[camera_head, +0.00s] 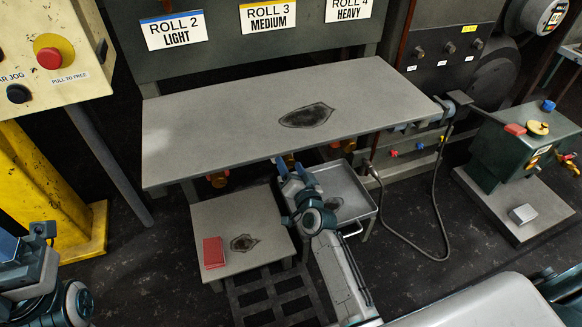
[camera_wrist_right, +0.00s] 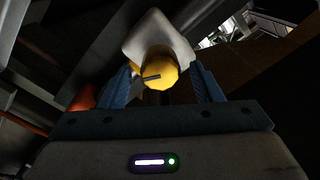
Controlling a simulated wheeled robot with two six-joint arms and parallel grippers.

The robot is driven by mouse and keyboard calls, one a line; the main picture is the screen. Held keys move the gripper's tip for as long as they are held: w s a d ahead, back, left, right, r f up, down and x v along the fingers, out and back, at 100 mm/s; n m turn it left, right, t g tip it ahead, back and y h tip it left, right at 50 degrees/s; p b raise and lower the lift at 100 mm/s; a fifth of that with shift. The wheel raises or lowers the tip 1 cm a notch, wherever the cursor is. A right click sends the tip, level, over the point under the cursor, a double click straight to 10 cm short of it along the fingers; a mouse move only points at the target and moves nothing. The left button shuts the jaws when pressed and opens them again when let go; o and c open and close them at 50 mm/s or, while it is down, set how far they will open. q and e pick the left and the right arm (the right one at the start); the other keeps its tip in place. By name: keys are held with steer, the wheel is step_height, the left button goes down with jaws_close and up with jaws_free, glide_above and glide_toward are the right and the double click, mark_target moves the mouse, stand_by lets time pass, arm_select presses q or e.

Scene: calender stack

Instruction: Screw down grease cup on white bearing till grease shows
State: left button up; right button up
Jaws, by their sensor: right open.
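In the right wrist view, a yellow grease cup (camera_wrist_right: 160,72) with a dark slot or mark on its face sits on a white bearing (camera_wrist_right: 158,36). My right gripper (camera_wrist_right: 163,84) is open, its two blue fingers on either side of the cup with apparent gaps. I cannot tell whether they touch it. In the head view, my right gripper (camera_head: 298,172) reaches under the front edge of the grey table, and the white bearing is hidden there. I make out no grease around the cup. My left gripper (camera_head: 38,232) is partly in view at the lower left, its jaws unclear.
The grey table (camera_head: 230,100) overhangs the work area. A lower plate (camera_head: 255,205) holds a red block (camera_head: 213,252). A metal tray (camera_head: 350,185) is just right of my right gripper. A hose (camera_head: 437,215) loops at right.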

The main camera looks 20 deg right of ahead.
steer(key=s+b, duration=0.1)
steer(key=s, duration=0.9)
steer(key=shift+s+d+b, duration=0.25)
steer(key=shift+s+b, duration=0.1)
steer(key=shift+s, duration=0.05)
steer(key=shift+f, duration=0.1)
